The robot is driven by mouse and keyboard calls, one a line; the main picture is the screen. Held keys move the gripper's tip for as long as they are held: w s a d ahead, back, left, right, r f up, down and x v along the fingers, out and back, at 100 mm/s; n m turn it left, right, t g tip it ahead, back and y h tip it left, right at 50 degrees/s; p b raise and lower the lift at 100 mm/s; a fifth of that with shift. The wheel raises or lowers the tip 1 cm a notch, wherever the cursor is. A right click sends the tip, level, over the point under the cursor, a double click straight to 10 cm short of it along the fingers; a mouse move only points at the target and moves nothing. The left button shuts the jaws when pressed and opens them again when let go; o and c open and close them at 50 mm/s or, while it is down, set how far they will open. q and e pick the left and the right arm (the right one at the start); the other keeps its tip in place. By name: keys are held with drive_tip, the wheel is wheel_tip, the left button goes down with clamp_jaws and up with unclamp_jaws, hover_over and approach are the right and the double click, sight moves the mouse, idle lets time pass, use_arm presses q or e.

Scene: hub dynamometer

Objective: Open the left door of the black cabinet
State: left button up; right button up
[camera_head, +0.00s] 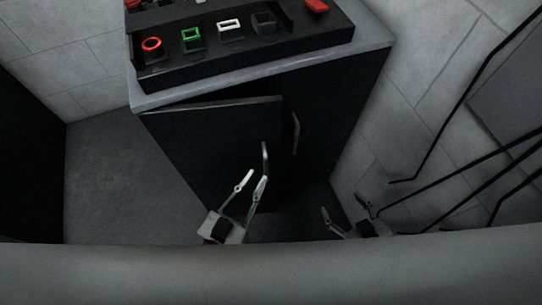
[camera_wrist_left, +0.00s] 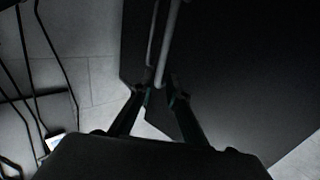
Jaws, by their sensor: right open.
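The black cabinet (camera_head: 342,110) stands in the middle of the head view. Its left door (camera_head: 205,140) is ajar, its top edge swung out from the cabinet front. The left door's handle (camera_head: 265,156) is a thin upright bar near the door's free edge; it also shows in the left wrist view (camera_wrist_left: 170,40). My left gripper (camera_head: 257,175) is at the lower end of this handle, its fingertips close to the bar. Whether they grip it is unclear in the dark picture. My right gripper (camera_head: 343,202) is open and empty, low and to the right, apart from the cabinet.
The right door's handle (camera_head: 296,133) is just right of the left one. A control panel (camera_head: 240,50) with coloured buttons sits on the cabinet's grey top (camera_head: 375,42). Bare floor (camera_head: 120,185) lies to the left. Dark bent rails (camera_head: 450,172) stand at the right.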

sight(265, 165)
use_arm(q)
drive_tip(key=shift+x, duration=3.15)
clamp_jaws()
